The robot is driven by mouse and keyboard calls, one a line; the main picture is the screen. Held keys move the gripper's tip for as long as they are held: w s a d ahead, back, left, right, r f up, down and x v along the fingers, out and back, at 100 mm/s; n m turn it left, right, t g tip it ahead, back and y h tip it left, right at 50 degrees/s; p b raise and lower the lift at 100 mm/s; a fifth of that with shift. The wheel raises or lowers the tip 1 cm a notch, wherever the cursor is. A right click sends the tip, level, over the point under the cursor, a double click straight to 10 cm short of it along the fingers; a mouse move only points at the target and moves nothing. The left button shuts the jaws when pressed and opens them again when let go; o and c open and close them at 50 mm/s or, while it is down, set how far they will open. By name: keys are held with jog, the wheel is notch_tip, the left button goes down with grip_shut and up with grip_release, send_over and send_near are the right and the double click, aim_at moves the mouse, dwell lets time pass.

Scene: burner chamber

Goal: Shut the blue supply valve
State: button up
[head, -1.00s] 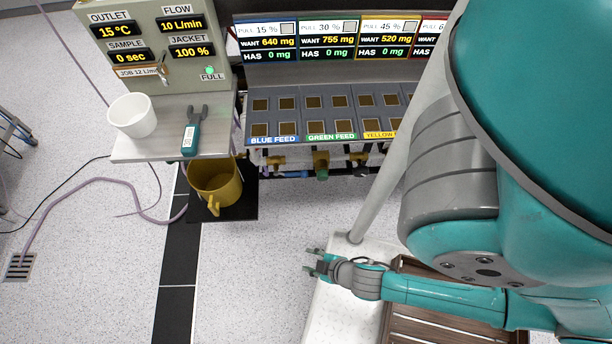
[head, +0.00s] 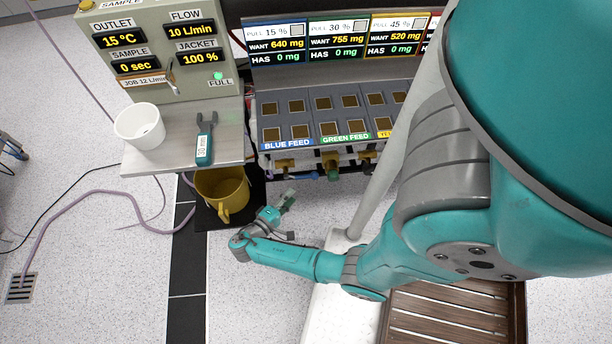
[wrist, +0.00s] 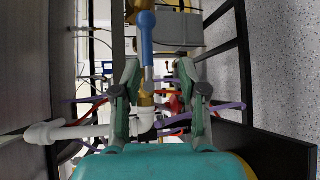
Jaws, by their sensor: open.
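The blue supply valve shows in the head view as a small blue lever (head: 301,176) beside a brass fitting, under the blue feed label (head: 287,144). In the wrist view the blue handle (wrist: 147,36) runs up and down the picture, with brass at its top end. My gripper (head: 287,197) is below and in front of the valve in the head view. In the wrist view my gripper (wrist: 160,72) is open, with the handle's lower, metal end seen between its fingers. I cannot tell the remaining distance; no contact shows. The far side of the valve is hidden.
A green valve (head: 332,170) is right of the blue one. A yellow mug (head: 222,190) stands left of my gripper, below the shelf (head: 228,150) with a white cup (head: 140,126) and teal wrench (head: 204,145). White pipe (wrist: 70,131) and hoses surround the fingers in the wrist view.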

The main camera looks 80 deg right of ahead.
aim_at(307, 177)
jog(key=shift+m+g, duration=0.3)
jog(key=shift+g, duration=0.1)
jog(key=x, duration=0.3)
jog(key=r+x, duration=0.1)
jog(key=x, duration=0.6)
jog(key=shift+w+d+r, duration=0.25)
jog(key=shift+w+d, duration=0.05)
jog(key=shift+d, duration=0.1)
grip_shut()
jog(key=shift+s, duration=0.1)
